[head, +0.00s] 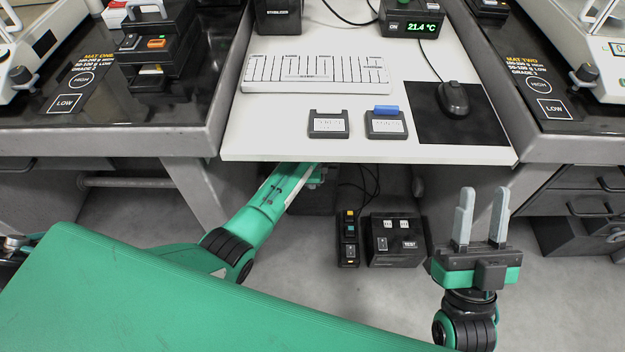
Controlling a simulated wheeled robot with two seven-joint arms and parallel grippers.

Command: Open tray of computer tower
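A dark box with white labelled buttons, one marked RESET (396,240), stands on the floor under the white desk; it may be the computer tower. Another dark box (312,203) stands farther left under the desk, partly behind my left arm; I cannot tell what it is. No open tray shows on either. My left forearm reaches under the desk's front edge, and the desk hides its gripper fingers. My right gripper (484,193) is open and empty, fingers pointing away from me, in front of the desk and right of the box with buttons.
A narrow black unit with coloured buttons (348,238) stands just left of the RESET box. The white desk (270,135) holds a keyboard (317,74), a mouse (453,98) on a dark mat and two small labelled blocks. Black weighing tables flank it. Grey floor lies open in front.

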